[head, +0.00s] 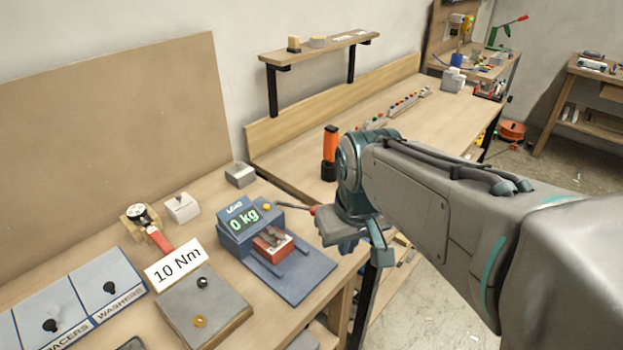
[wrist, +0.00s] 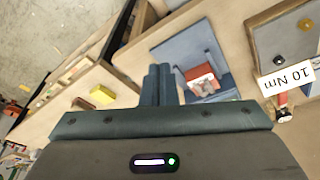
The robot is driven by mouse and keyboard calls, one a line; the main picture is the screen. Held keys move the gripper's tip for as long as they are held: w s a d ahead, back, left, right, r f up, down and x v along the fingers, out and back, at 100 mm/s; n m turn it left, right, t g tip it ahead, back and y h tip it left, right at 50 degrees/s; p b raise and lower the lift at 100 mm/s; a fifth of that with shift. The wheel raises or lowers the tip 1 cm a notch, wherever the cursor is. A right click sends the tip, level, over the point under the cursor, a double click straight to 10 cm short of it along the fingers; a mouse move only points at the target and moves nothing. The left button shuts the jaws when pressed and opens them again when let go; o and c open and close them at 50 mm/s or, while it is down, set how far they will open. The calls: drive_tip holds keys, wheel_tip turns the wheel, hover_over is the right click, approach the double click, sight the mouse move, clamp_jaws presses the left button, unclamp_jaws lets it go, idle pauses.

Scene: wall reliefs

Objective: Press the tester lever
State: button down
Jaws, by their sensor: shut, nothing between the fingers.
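The tester (head: 310,270) is a blue-grey device on the bench, with a display (head: 243,217) that reads LOAD 0 kg. Its lever (head: 294,206) is a thin dark rod with a red knob, sticking out to the right from beside the display. A red block (head: 272,243) with a grey top sits on the tester's base. My gripper (head: 380,254) is to the right of the lever's knob, and I see no clear contact. In the wrist view the fingers (wrist: 160,82) are together and empty, beside the tester (wrist: 185,50). I cannot make out the lever there.
A grey plate (head: 222,308) with a 10 Nm sign (head: 175,265) lies left of the tester. Spacers and washers bins (head: 80,298) are farther left. An orange-and-black upright tool (head: 330,152) stands behind my wrist. A wall shelf (head: 320,46) hangs above the far bench.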

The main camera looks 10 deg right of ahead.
drive_tip(key=w+r+n, duration=0.3)
drive_tip(key=w+r, duration=0.1)
drive_tip(key=w, duration=0.4)
drive_tip(key=w+r+n+g, duration=0.1)
drive_tip(key=w+r+n, duration=0.2)
drive_tip(key=w, duration=0.6)
wheel_tip(320, 180, up, 2)
drive_tip(key=shift+r+y, duration=0.2)
drive_tip(key=shift+y, duration=0.2)
drive_tip(key=shift+w+d+f, duration=0.1)
drive_tip(key=shift+f, duration=0.05)
drive_tip(key=shift+g, duration=0.3)
drive_tip(key=f, duration=1)
drive_tip(key=shift+w+a+f, duration=0.1)
drive_tip(key=shift+w+a, duration=0.2)
drive_tip(key=shift+w, duration=0.1)
drive_tip(key=shift+s+d+f+p, duration=0.15)
drive_tip(key=shift+s+f+p, duration=0.05)
drive_tip(key=shift+f, duration=0.35)
drive_tip(key=shift+s+d+f+p, duration=0.15)
drive_tip(key=shift+s+f+p, duration=0.05)
drive_tip(key=shift+f, duration=0.3)
drive_tip(key=shift+s+d+f, duration=0.15)
drive_tip(key=shift+f, duration=0.4)
drive_tip(key=shift+f, duration=0.1)
